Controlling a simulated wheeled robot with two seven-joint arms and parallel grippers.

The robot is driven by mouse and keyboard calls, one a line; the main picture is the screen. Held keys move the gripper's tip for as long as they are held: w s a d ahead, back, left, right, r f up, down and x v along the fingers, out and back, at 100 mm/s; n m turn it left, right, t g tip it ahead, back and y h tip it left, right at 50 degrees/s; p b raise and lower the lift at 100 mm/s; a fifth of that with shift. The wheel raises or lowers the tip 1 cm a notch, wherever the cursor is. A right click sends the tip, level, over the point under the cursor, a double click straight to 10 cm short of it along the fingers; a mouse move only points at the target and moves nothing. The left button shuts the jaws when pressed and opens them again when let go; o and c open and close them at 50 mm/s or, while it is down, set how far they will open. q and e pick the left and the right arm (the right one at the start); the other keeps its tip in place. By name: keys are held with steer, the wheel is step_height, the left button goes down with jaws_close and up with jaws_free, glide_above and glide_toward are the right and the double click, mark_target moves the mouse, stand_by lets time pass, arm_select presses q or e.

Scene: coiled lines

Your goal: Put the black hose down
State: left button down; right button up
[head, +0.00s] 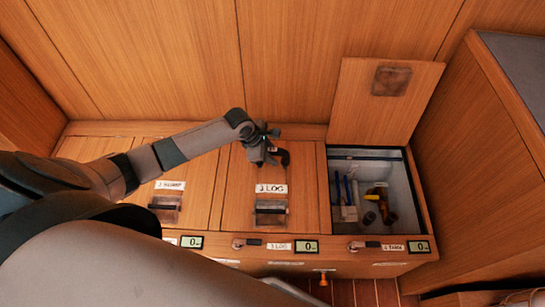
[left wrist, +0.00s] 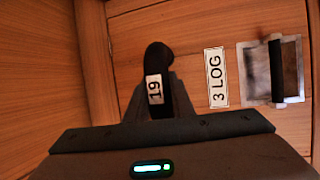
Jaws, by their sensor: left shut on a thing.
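My left gripper (head: 266,149) is over the far part of the closed lid marked "3 LOG" in the head view. It is shut on the black hose (head: 283,157), a short bent dark piece. In the left wrist view the hose (left wrist: 157,60) stands up between the fingers (left wrist: 158,100) and carries a white tag reading "19" (left wrist: 154,89). Its lower part is hidden by the gripper. I cannot tell whether the hose touches the lid. My right gripper is not in view.
The "3 LOG" lid (head: 240,210) has a recessed handle (head: 270,212). To its right an open bin (head: 338,165) holds several items, its lid (head: 355,110) raised against the back wall. Closed lids lie to the left. Small displays (head: 306,246) line the front edge.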

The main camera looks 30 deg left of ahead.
arm_select(q)
steer(key=shift+f, duration=0.3)
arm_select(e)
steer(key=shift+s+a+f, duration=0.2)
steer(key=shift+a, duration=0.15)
arm_select(q)
steer(key=c, duration=1.5)
jaws_free()
steer(key=shift+f, duration=0.1)
steer(key=shift+c, duration=0.2)
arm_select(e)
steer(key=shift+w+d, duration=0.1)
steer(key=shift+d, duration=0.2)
